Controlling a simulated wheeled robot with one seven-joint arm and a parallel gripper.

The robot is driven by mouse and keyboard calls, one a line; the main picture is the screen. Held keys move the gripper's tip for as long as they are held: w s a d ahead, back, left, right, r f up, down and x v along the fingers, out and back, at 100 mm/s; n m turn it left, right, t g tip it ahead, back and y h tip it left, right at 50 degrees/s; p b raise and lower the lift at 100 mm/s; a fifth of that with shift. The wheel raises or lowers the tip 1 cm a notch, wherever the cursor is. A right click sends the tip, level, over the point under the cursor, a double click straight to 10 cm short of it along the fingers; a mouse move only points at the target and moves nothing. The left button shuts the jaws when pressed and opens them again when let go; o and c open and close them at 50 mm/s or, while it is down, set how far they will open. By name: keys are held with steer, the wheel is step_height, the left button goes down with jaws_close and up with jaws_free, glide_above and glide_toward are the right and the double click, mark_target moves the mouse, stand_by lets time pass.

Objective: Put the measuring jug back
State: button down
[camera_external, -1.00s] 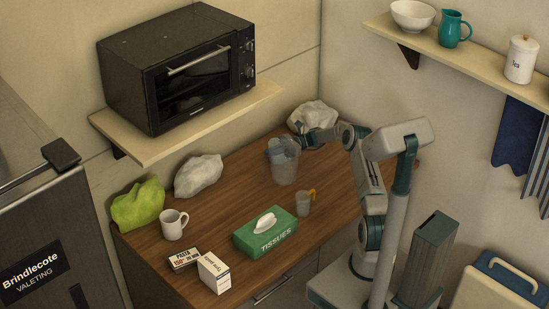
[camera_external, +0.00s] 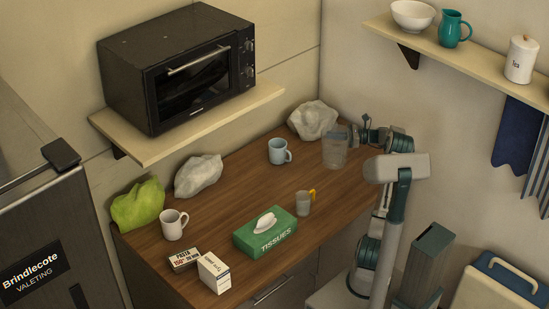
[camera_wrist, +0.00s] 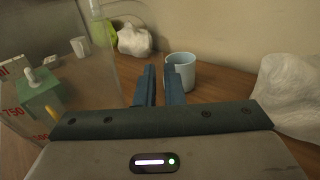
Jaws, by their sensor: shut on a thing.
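The clear measuring jug (camera_external: 335,152) is at the right back of the wooden counter. In the wrist view the jug (camera_wrist: 98,78) fills the left side, with red volume marks. My gripper (camera_external: 358,135) is shut on the jug at its right side; the wrist view shows the jaws (camera_wrist: 160,84) close together. The exact grip point is hard to see. I cannot tell whether the jug's base touches the counter.
A light blue mug (camera_external: 277,152) stands left of the jug. A crumpled white bag (camera_external: 313,119) lies behind it. A small clear cup with an orange handle (camera_external: 303,204) and a green tissue box (camera_external: 264,236) are nearer the front. Bare counter lies between.

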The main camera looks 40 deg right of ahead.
steer(key=s+d+m+t+h+b, duration=0.35)
steer(key=s+d+h+b, duration=0.2)
steer(key=s+d, duration=0.55)
steer(key=shift+m, duration=0.35)
steer(key=shift+w+a+f+p, duration=0.25)
steer(key=shift+w+a+f, duration=0.75)
steer(key=shift+w+f, duration=0.6)
steer(key=shift+w+a+f+p, duration=0.2)
steer(key=shift+w+a+f, duration=0.8)
steer(key=shift+w+f, duration=0.6)
steer(key=shift+w+a+f+p, duration=0.25)
steer(key=shift+w+a+f, duration=0.85)
steer(key=shift+f, duration=0.8)
steer(key=shift+w+d, duration=0.1)
steer(key=shift+f, duration=0.2)
steer(key=c, duration=1.5)
jaws_free()
steer(key=shift+c, duration=0.2)
steer(key=shift+r, duration=0.1)
steer(key=b+v, duration=0.1)
steer(key=v, duration=1.1)
steer(key=shift+r, duration=0.1)
